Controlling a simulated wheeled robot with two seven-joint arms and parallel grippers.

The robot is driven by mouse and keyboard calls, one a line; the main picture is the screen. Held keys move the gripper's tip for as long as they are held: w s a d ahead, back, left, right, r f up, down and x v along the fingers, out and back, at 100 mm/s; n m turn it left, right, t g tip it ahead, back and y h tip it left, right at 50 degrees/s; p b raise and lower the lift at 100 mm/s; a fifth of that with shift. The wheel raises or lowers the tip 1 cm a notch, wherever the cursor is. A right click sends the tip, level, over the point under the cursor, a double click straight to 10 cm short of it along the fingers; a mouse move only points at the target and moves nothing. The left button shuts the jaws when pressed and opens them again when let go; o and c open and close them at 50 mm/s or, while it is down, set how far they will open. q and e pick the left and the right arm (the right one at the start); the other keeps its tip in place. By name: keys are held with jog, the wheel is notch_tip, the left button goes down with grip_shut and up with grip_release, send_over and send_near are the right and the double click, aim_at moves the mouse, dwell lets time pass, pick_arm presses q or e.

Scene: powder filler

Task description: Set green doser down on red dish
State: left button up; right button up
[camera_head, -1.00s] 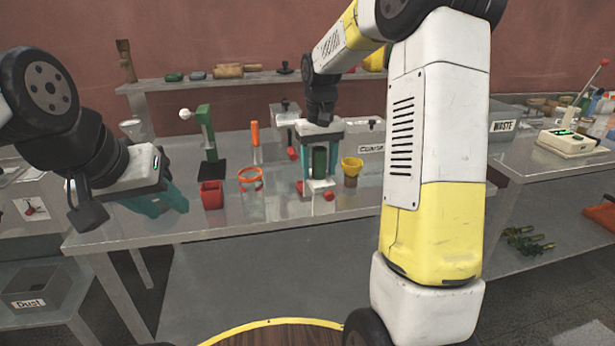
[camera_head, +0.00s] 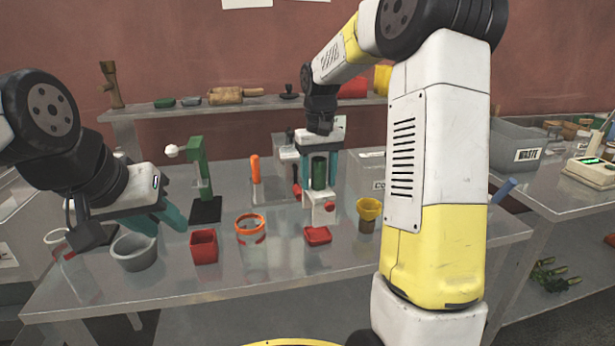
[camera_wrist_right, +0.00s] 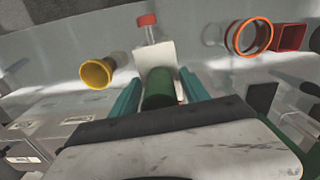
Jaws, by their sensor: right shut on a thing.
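The green doser (camera_head: 319,172) has a green cylinder above a white block with a red knob. My right gripper (camera_head: 319,168) is shut on it, teal fingers on both sides, and holds it upright. In the right wrist view the doser (camera_wrist_right: 160,88) sits between the fingers of my right gripper (camera_wrist_right: 158,95). The red dish (camera_head: 317,235) is a small flat square on the metal table, just below and in front of the doser in the head view, apart from it. I cannot make out the dish in the wrist view. My left gripper (camera_head: 158,222) is open and empty at the left.
An orange-rimmed jar (camera_head: 250,228), a red square cup (camera_head: 204,247) and a grey bowl (camera_head: 135,252) stand left of the dish. A yellow funnel cup (camera_head: 368,212) stands close on the right. A green stand (camera_head: 201,175) and an orange-topped tube (camera_head: 255,170) are behind.

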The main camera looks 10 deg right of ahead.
jog(key=shift+f, duration=0.1)
notch_tip(320, 180, down, 6)
jog(key=shift+f, duration=0.25)
dwell(0.8)
jog(key=shift+f, duration=0.65)
dwell(0.8)
jog(key=o, duration=1.7)
jog(key=shift+c, duration=0.2)
jog(key=shift+s, duration=0.1)
jog(key=shift+r, duration=0.1)
